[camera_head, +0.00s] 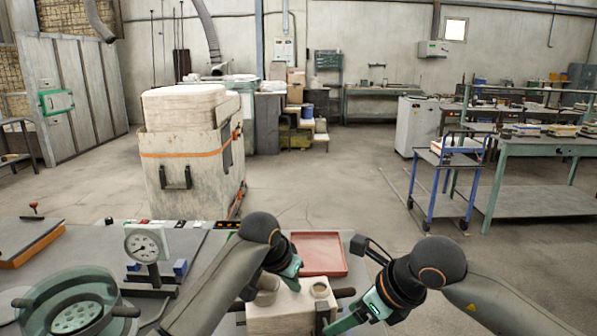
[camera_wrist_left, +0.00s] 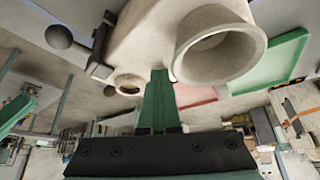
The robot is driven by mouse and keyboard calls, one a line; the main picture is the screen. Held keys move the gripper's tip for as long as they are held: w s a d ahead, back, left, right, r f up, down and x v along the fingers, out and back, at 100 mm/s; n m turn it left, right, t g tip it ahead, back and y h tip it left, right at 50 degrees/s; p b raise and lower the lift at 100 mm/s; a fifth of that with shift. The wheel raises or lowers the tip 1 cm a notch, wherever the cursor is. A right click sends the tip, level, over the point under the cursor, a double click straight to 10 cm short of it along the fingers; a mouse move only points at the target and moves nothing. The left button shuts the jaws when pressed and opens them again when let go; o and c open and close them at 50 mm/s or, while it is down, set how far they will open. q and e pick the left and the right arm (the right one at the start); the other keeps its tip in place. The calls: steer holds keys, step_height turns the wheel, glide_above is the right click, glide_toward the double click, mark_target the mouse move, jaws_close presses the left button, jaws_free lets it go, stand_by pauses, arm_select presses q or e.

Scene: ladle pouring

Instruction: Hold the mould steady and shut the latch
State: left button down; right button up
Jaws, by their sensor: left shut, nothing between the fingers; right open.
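The mould (camera_head: 290,318) is a pale block at the bottom of the head view, with a wide pouring cup and a smaller round hole on top.
A red tray (camera_head: 320,252) lies behind the mould. A dial gauge (camera_head: 143,246) and a round green vessel (camera_head: 75,310) stand to the left on the bench (camera_head: 205,262). A large bin (camera_head: 190,170) stands on the floor beyond.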

arm_select(q)
steer(key=shift+r+p, duration=1.9)
steer(key=shift+p, duration=0.15)
step_height(320, 180, up, 4)
steer(key=p, duration=0.4)
steer(key=shift+f, duration=0.2)
